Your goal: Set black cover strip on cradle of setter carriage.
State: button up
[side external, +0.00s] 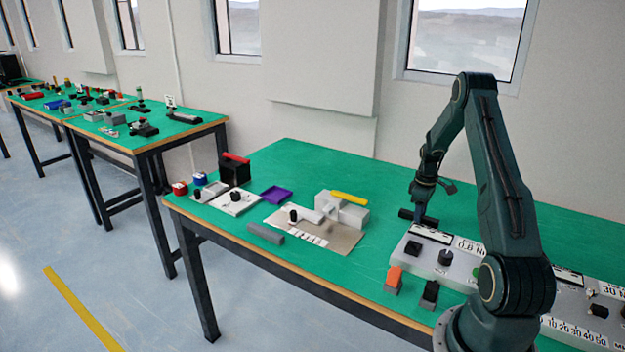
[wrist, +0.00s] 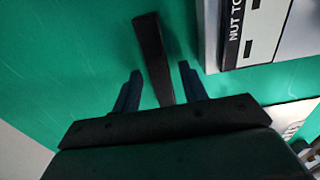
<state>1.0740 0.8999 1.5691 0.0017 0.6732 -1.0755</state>
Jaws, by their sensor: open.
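The black cover strip (wrist: 152,48) lies on the green table. In the wrist view it runs lengthwise between the two fingers of my gripper (wrist: 159,72), which are apart with a gap on each side of the strip. In the side view my gripper (side external: 420,213) is low over the strip (side external: 405,213), hiding part of it. A grey block assembly (side external: 352,215) with a yellow bar on top and a white cylinder at its front stands on a beige plate (side external: 340,243) left of my gripper. I cannot tell for sure whether this is the setter carriage; its cradle is not clear.
A light grey panel box (side external: 465,268) with a black knob stands close by my gripper and also shows in the wrist view (wrist: 212,40). An orange-topped block (side external: 394,277), grey bar (side external: 265,233), purple tray (side external: 276,195) and black bin (side external: 234,173) are nearby. The back of the table is clear.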

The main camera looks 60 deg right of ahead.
notch_tip(320, 180, up, 12)
dwell(0.6)
dwell(0.5)
